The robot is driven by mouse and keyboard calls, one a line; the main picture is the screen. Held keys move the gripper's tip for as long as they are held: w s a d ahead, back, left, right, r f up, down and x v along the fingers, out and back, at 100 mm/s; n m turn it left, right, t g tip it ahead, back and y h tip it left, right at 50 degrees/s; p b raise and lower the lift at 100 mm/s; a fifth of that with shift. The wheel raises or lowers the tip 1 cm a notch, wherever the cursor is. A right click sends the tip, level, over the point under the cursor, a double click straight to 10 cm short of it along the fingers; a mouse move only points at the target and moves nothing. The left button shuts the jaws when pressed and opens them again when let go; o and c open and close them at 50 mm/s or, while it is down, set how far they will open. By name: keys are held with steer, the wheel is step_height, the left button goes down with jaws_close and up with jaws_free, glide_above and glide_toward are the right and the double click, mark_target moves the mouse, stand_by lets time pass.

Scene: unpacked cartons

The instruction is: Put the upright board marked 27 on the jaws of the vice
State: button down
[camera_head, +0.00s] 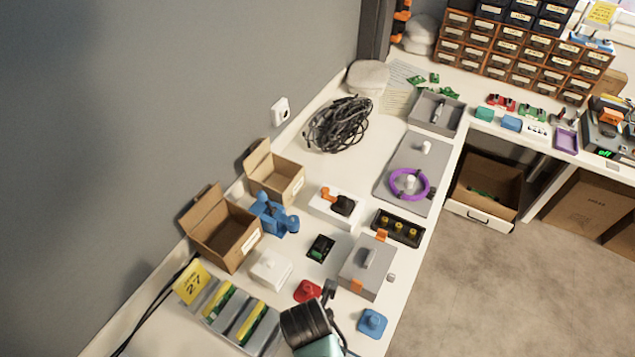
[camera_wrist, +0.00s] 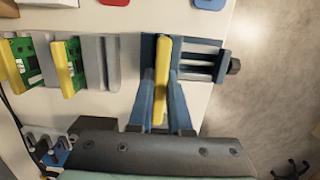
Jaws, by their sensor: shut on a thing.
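My gripper (camera_wrist: 160,106) is shut on a board (camera_wrist: 162,72), seen edge-on as a yellow strip between the blue fingers. The board is upright over the blue vice (camera_wrist: 205,46), overlapping its left part; I cannot tell if it touches the jaws. The vice's grey rods and dark knob point right. No number is readable on the held board. A yellow card reading 27 (camera_head: 192,283) stands at the left end of the board rack in the head view. There my dark wrist hides the vice and held board.
The grey rack (camera_wrist: 103,62) left of the vice holds green boards with yellow edges (camera_wrist: 68,68) and has free slots nearest the vice. A red block (camera_head: 307,291), a blue block (camera_head: 372,322) and a grey lidded box (camera_head: 365,270) stand nearby. The table edge is right of the vice.

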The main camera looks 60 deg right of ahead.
steer(key=shift+f, duration=1.85)
steer(key=shift+f, duration=0.2)
steer(key=c, duration=0.8)
jaws_free()
steer(key=shift+c, duration=0.2)
steer(key=shift+r, duration=0.15)
steer(key=r, duration=0.4)
steer(key=a+r, duration=0.1)
steer(key=r, duration=0.7)
steer(key=shift+a, duration=0.2)
steer(key=shift+r, duration=0.1)
